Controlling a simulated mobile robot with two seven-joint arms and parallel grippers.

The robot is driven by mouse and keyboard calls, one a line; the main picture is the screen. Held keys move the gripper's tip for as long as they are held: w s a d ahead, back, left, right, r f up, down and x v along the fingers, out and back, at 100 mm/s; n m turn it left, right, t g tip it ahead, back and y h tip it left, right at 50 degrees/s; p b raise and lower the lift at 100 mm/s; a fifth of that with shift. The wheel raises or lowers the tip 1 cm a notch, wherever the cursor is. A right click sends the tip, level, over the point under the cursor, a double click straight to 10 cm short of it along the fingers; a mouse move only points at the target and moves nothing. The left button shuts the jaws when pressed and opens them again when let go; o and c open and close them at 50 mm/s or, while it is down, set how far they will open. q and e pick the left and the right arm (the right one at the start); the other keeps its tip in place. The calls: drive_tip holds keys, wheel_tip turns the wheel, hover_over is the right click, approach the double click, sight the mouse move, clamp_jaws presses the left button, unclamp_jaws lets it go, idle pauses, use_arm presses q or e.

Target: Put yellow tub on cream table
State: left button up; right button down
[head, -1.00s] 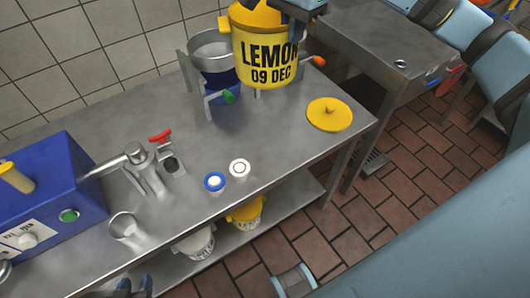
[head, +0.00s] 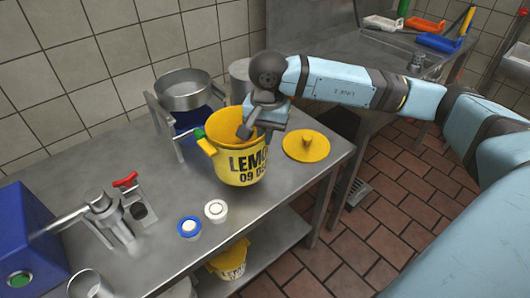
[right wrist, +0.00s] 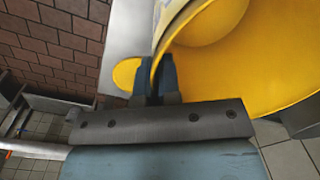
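The yellow tub (head: 240,168), marked LEMON 09 DEC, is upright over the steel table (head: 130,260), between the pot stand and the yellow lid. It looks at or very near the tabletop; I cannot tell whether its base touches. My right gripper (head: 255,130) is shut on the tub's rim from the far right side. In the right wrist view, its fingers (right wrist: 160,80) pinch the tub's wall (right wrist: 240,75), and the tub looks mostly empty inside. My left gripper is not in view.
The yellow lid (head: 305,147) lies flat right of the tub. A steel pot (head: 185,95) on a stand is behind it. Two small round lids, blue (head: 189,227) and white (head: 215,210), lie in front.

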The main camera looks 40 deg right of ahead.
sight(265, 153)
wheel_tip(265, 153, down, 5)
drive_tip(key=shift+r+b, duration=0.15)
drive_tip(key=shift+b, duration=0.15)
drive_tip(key=shift+f, duration=0.3)
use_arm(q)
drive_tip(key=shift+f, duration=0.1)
use_arm(e)
drive_tip(key=shift+f, duration=0.15)
drive_tip(key=c, duration=1.3)
unclamp_jaws()
